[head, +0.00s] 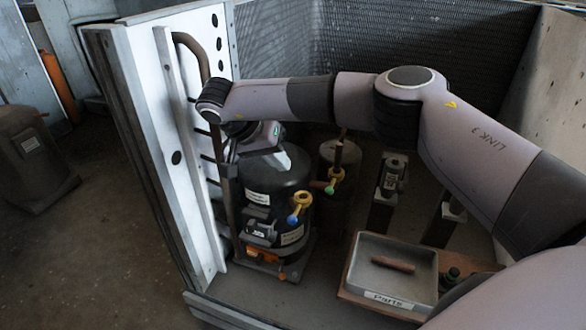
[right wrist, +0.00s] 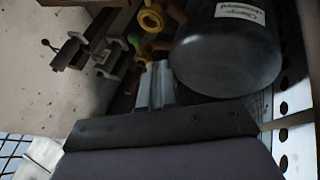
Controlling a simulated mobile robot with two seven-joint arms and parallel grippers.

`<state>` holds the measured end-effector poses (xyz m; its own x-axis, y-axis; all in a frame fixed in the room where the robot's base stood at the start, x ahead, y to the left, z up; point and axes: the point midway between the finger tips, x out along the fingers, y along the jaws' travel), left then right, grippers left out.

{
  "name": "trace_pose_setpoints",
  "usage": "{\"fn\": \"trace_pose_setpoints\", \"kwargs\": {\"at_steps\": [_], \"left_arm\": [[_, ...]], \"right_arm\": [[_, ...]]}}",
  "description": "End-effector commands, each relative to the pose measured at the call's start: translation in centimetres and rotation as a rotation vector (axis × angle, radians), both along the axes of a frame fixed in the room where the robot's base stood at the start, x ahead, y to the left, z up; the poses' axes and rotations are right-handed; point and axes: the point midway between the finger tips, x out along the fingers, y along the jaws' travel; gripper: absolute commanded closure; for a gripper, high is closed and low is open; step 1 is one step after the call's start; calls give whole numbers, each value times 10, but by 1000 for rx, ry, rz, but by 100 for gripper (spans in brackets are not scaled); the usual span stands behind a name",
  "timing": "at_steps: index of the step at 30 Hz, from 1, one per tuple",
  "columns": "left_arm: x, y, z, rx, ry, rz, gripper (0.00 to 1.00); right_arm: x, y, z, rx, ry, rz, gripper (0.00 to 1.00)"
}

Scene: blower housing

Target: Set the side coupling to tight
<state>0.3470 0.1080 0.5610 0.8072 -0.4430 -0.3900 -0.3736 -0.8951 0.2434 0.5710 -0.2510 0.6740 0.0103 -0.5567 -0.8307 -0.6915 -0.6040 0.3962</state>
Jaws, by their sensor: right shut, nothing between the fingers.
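A black compressor tank (head: 272,185) with white labels stands upright in the housing. A yellow fitting with a blue end (head: 299,205) sits on its right side. A second yellow fitting with a green end (head: 334,178) is further back to the right. I cannot tell for certain which one is the side coupling. My right gripper (head: 284,160) is over the tank's top, its fingers partly hidden. In the right wrist view my right gripper (right wrist: 155,82) is shut and empty beside the tank (right wrist: 225,52); a yellow fitting (right wrist: 152,18) is beyond it. My left gripper is not in view.
A grey tray (head: 365,283) holding a brown bar (head: 392,264) sits at the front right. A white perforated panel (head: 176,157) stands close on the left, with a bent pipe (head: 191,46). Grey brackets (head: 391,175) stand behind the tray. My right arm spans the housing.

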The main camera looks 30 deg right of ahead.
Motion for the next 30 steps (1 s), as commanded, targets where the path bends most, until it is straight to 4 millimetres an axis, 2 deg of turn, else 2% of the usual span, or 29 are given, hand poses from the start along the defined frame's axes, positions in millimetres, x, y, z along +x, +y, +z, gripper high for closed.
{"fn": "trace_pose_setpoints", "kwargs": {"at_steps": [1, 8, 12, 14, 21, 30], "left_arm": [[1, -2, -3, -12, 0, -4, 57], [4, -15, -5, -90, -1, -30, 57], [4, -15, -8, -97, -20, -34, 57], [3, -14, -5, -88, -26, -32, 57], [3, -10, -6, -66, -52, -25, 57], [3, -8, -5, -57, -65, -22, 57]], "right_arm": [[-1, -6, -12, -1, 3, -1, 100], [-1, -33, -54, -1, 4, -3, 100], [-1, -50, -80, -1, 5, -2, 100], [-5, -55, -75, 1, 2, 0, 100], [-19, -72, -78, 0, 2, 0, 100], [-24, -78, -79, 0, 1, -1, 100]]}}
